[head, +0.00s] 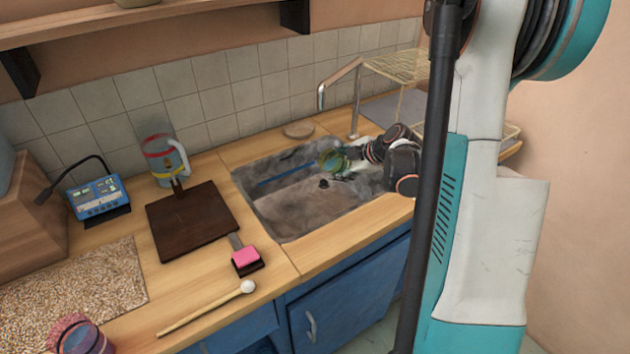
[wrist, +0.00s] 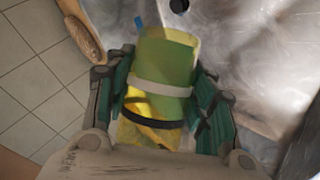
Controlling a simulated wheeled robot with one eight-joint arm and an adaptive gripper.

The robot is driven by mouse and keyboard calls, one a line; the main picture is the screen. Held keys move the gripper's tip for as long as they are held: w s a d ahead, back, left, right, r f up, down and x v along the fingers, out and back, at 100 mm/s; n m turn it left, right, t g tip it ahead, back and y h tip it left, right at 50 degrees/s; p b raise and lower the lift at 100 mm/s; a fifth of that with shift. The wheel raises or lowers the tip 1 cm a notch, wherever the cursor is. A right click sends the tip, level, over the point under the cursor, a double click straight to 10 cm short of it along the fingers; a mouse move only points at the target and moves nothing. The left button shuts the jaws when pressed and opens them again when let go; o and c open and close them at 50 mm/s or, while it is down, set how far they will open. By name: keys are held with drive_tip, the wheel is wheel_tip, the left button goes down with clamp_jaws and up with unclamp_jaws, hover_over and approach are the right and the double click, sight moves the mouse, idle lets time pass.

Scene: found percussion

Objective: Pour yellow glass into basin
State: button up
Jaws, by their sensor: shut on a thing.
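The yellow glass (wrist: 165,75) is between my gripper's fingers (wrist: 168,100) in the wrist view, with a pale band and a dark band around it. My gripper is shut on it. In the head view the glass (head: 334,160) shows as a small green-yellow shape, tilted, over the right part of the basin. The basin (head: 275,215) is a grey, stained sink set into the wooden counter. My gripper (head: 345,160) is above it, near the faucet side. Whether anything is flowing out of the glass cannot be told.
The faucet (head: 340,85) and a wire rack (head: 400,68) stand behind the basin. Left on the counter are a dark board (head: 192,222), a striped jug (head: 165,160), a blue device (head: 98,198), a pink block (head: 245,257) and a mallet (head: 207,308).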

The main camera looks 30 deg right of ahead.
sight(341, 156)
drive_tip(key=shift+r+n+h+p, duration=0.7)
drive_tip(key=shift+r+h+p, duration=0.25)
drive_tip(key=shift+h, duration=0.25)
idle(0.8)
drive_tip(key=shift+r+n+h, duration=0.3)
drive_tip(key=shift+r+h, duration=0.1)
drive_tip(key=shift+h, duration=0.2)
idle(0.6)
drive_tip(key=shift+s+a+r+n+t+h, duration=0.1)
drive_tip(key=shift+a+r+n+t+h, duration=0.2)
drive_tip(key=shift+a+r+n+h, duration=0.25)
idle(1.0)
drive_tip(key=shift+a+r+n+h+b, duration=0.5)
drive_tip(key=shift+h+b, duration=0.2)
drive_tip(key=shift+h, duration=0.25)
idle(0.9)
drive_tip(key=shift+d+f+m+y+p, duration=0.2)
drive_tip(key=shift+d+m+y+p, duration=0.15)
drive_tip(key=shift+m+y+p, duration=0.1)
drive_tip(key=shift+d+f+m+y, duration=0.45)
drive_tip(key=shift+f+y, duration=0.2)
drive_tip(key=shift+y, duration=0.1)
